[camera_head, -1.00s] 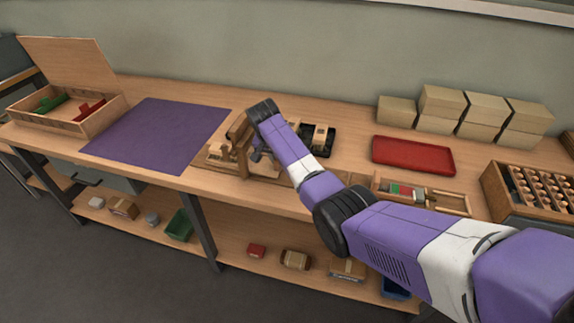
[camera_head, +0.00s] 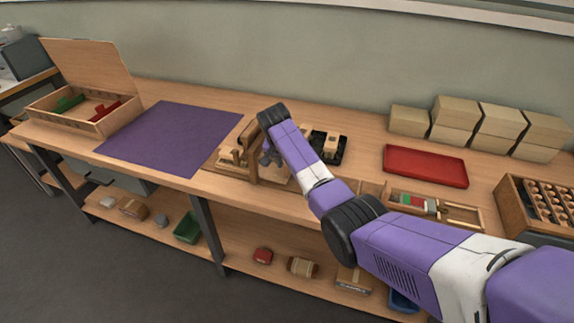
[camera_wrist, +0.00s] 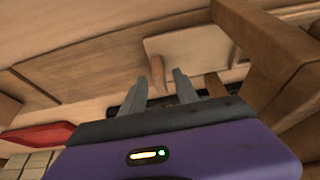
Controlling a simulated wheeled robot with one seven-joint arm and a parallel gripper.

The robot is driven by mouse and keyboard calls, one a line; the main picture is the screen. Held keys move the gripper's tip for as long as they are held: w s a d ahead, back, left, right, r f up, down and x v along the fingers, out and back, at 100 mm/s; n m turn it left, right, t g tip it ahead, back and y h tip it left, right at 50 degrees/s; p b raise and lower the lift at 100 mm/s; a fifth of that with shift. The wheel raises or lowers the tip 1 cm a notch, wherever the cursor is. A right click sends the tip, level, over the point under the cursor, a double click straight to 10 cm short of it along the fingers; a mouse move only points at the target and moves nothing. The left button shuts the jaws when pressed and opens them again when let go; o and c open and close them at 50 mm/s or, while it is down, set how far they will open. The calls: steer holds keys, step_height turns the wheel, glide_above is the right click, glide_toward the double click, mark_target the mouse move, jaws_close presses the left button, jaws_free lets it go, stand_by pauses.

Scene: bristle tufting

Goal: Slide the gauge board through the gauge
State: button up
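The gauge, a brown wooden arch (camera_head: 249,152), stands on a wooden base near the bench's front edge. Its post and crosspiece (camera_wrist: 258,50) fill the right of the wrist view. A pale flat board (camera_wrist: 205,48) with a short upright peg (camera_wrist: 157,72) lies beside the arch; it looks like the gauge board. My gripper (camera_wrist: 159,76) is open, its two grey fingers on either side of the peg with gaps showing. I cannot tell how deep the peg sits between them. In the head view, my gripper (camera_head: 269,158) is just right of the arch, partly hidden by my wrist.
A purple mat (camera_head: 170,138) and an open wooden box (camera_head: 90,112) lie to the left. A black tray (camera_head: 340,152) sits behind my wrist. A red tray (camera_head: 425,166), cardboard boxes (camera_head: 455,118) and a peg rack (camera_head: 540,205) stand to the right.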

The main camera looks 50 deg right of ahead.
steer(key=v, duration=0.7)
